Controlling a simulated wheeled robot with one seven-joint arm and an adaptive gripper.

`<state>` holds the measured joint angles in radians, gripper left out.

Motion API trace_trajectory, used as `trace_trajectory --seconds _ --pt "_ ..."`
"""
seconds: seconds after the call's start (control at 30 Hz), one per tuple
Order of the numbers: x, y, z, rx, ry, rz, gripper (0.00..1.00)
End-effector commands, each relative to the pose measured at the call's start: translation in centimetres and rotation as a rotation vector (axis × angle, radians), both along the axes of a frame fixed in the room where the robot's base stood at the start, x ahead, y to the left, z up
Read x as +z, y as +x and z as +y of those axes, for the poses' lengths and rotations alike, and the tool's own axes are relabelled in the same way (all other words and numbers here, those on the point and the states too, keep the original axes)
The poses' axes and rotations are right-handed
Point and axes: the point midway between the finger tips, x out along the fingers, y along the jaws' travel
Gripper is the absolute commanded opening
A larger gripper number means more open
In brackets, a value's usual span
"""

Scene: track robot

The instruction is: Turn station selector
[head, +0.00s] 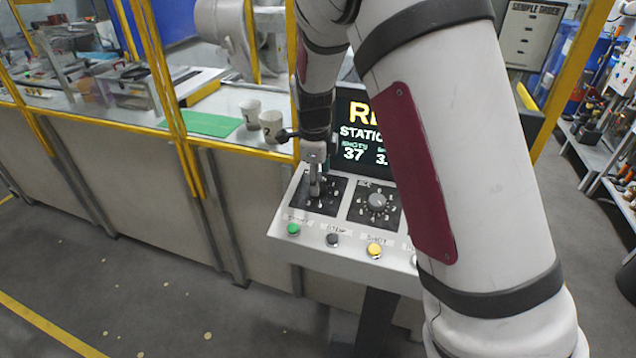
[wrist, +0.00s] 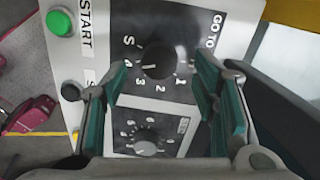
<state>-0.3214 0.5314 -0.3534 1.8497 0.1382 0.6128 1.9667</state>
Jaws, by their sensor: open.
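The selector knob (wrist: 157,60) is black and round, on a black dial plate labelled "GO TO" with S and several numbers around it. A small white mark shows on its left side; I cannot tell exactly which position it points at. My gripper (wrist: 161,84) is open, with one green-padded finger on each side of the knob in the picture. The knob is in line with the gap, and I see no contact. In the head view my gripper (head: 315,183) points down over the left dial plate (head: 328,203) and hides its knob.
A second dial with a grey knob (head: 377,201) is beside it. Green (head: 293,229), black (head: 333,239) and yellow (head: 374,250) buttons line the panel's front. A screen (head: 362,130) stands behind, partly hidden by my arm. Two numbered cups (head: 271,125) are on the bench.

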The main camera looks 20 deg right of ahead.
Motion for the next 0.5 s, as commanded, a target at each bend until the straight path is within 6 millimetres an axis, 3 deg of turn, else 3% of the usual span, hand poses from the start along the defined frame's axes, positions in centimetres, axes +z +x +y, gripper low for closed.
trace_trajectory --seconds 0.2,0.5 --pt "-2.4 0.4 -0.2 0.000 0.000 0.001 0.54" --pt "-3.0 0.5 -0.3 0.000 0.000 0.000 0.54"
